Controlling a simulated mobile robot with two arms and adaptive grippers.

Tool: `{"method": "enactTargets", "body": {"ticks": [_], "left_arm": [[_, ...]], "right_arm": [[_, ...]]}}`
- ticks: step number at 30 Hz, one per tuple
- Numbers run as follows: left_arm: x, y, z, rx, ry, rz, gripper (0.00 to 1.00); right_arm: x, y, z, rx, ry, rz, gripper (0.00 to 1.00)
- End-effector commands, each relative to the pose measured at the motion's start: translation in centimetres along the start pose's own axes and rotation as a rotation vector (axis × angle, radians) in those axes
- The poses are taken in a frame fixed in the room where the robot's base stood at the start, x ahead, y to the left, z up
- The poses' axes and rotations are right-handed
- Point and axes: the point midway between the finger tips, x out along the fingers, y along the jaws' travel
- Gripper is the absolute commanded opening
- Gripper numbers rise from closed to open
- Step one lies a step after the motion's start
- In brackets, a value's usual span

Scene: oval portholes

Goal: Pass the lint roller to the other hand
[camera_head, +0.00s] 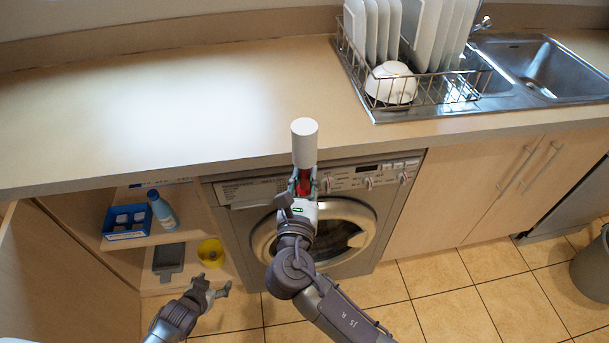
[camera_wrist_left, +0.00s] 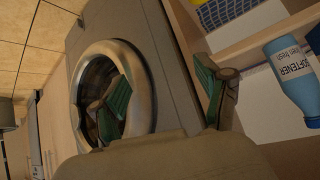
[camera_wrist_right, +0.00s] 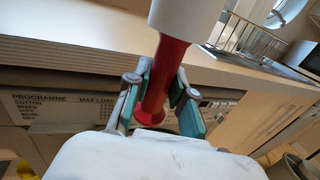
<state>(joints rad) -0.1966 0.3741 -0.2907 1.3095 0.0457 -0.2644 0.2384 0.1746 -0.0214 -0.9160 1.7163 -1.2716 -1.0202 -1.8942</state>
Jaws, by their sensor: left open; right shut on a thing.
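The lint roller (camera_head: 305,143) has a white cylinder on top and a red handle. It stands upright in front of the counter edge in the head view. My right gripper (camera_head: 303,185) is shut on its red handle (camera_wrist_right: 168,75), with a green-padded finger on each side in the right wrist view. The white cylinder (camera_wrist_right: 185,18) sticks up beyond the fingers. My left gripper (camera_head: 217,291) is open and empty, low down at the left and apart from the roller. Its two green-padded fingers (camera_wrist_left: 165,105) stand wide apart in the left wrist view.
The counter (camera_head: 200,100) is bare on its left part. A dish rack (camera_head: 440,90) with plates and a bowl stands beside the sink (camera_head: 545,68). Below are a washing machine (camera_head: 345,215) and an open cupboard holding a blue softener bottle (camera_head: 163,210) and a yellow cup (camera_head: 210,252).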

Motion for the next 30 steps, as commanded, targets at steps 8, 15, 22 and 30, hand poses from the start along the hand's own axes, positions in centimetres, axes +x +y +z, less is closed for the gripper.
{"method": "enactTargets", "body": {"ticks": [8, 15, 22, 30], "left_arm": [[-0.5, 3.0, 15.4, -0.007, -0.272, -0.007, 0.75], [-4.0, 7.4, 27.0, -0.004, -0.488, 0.026, 0.75], [-7.9, 11.2, 34.1, 0.005, -0.633, 0.067, 0.75], [-9.5, 12.6, 36.4, 0.008, -0.683, 0.086, 0.75]], "right_arm": [[0.0, 0.0, 0.0, 0.000, -0.001, 0.000, 0.00], [0.0, 0.0, 0.0, 0.000, -0.001, 0.000, 0.00], [0.0, 0.0, 0.0, 0.000, -0.001, 0.000, 0.00], [0.0, 0.0, 0.0, 0.000, -0.001, 0.000, 0.00]]}}
